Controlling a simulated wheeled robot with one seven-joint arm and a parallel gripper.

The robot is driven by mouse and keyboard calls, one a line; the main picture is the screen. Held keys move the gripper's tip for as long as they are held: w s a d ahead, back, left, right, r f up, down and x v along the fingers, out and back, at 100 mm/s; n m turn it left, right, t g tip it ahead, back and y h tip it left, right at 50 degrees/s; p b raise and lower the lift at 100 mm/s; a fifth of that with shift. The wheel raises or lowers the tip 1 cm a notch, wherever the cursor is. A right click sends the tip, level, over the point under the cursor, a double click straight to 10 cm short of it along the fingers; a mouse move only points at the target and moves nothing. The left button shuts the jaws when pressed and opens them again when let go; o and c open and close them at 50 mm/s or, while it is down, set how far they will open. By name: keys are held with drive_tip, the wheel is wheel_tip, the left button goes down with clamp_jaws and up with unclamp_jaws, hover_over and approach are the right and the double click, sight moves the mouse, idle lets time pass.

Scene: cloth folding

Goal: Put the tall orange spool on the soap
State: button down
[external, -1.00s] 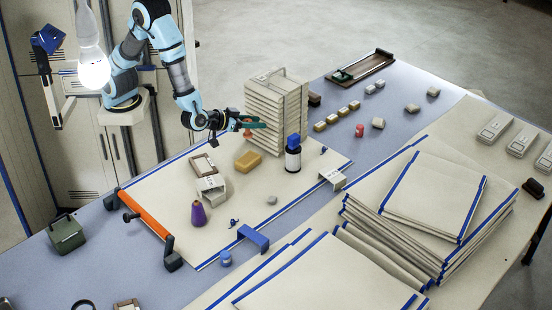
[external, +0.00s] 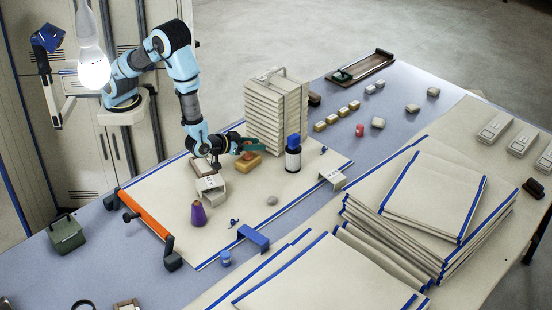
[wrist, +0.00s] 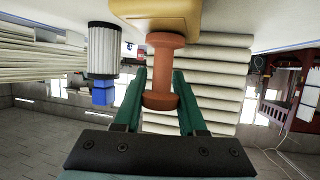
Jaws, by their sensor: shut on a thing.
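The tall orange spool (wrist: 163,70) is held between the two green fingers of my gripper (wrist: 160,80) in the wrist view. In the external view, my gripper (external: 251,146) is low over the soap. The soap (external: 243,168) is a yellow-orange block lying on the cream board; it also shows at the top edge of the wrist view (wrist: 150,16). The spool's end is at the soap's face, touching it or very close; I cannot tell which. In the external view the fingers hide much of the spool (external: 249,156).
A stack of folded cream cloths (external: 275,105) stands just behind my gripper. A wooden frame (external: 202,167), a pale box (external: 211,187) and a purple cone (external: 198,214) are at the left and front.

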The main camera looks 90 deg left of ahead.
drive_tip(key=shift+f, duration=0.2)
drive_tip(key=shift+c, duration=2.4)
unclamp_jaws()
